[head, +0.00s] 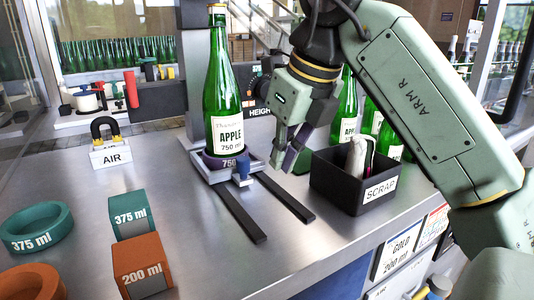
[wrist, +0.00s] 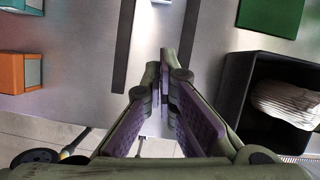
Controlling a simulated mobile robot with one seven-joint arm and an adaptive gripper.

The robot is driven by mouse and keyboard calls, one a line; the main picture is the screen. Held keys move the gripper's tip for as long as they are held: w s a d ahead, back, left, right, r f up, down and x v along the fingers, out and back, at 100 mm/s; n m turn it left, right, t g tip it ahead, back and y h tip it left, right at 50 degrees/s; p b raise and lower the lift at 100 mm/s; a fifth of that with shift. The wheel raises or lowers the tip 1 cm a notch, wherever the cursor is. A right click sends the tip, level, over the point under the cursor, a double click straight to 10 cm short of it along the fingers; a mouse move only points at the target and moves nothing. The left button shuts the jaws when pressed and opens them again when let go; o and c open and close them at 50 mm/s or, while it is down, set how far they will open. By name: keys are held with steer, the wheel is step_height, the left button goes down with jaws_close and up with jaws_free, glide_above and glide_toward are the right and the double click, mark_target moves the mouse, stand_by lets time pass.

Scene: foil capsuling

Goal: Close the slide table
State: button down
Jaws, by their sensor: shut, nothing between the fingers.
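The slide table (head: 218,172) is a metal plate at the back end of two dark rails. A green apple bottle (head: 222,85) labelled 750 ml stands upright in the ring. My gripper (head: 284,163) is shut and empty, to the right of the knob and apart from it in the head view. In the wrist view its closed fingers (wrist: 158,75) point between the two rails. The slide table itself is mostly out of the wrist view.
A black scrap bin (head: 350,190) holding crumpled pieces stands close right of my gripper; it also shows in the wrist view (wrist: 238,85). The rails' front stretch (head: 240,218) is bare. Teal (head: 128,213) and orange (head: 142,263) blocks, and matching rings, sit at left. More bottles stand behind.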

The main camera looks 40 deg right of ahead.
mark_target(246, 160)
steer(key=x, duration=0.7)
steer(key=shift+w+f+p, duration=0.1)
steer(key=shift+f+p, duration=0.15)
steer(key=shift+p, duration=0.05)
steer(key=w+p, duration=0.1)
steer(key=w, duration=0.2)
steer(key=shift+w+f, duration=0.1)
steer(key=shift+w, duration=0.1)
steer(key=shift+w+d+f, duration=0.1)
steer(key=shift+w, duration=0.3)
steer(key=w, duration=0.2)
steer(key=w+d+p, duration=0.1)
steer(key=w, duration=0.1)
steer(key=shift+w, duration=0.2)
steer(key=shift+s, duration=0.1)
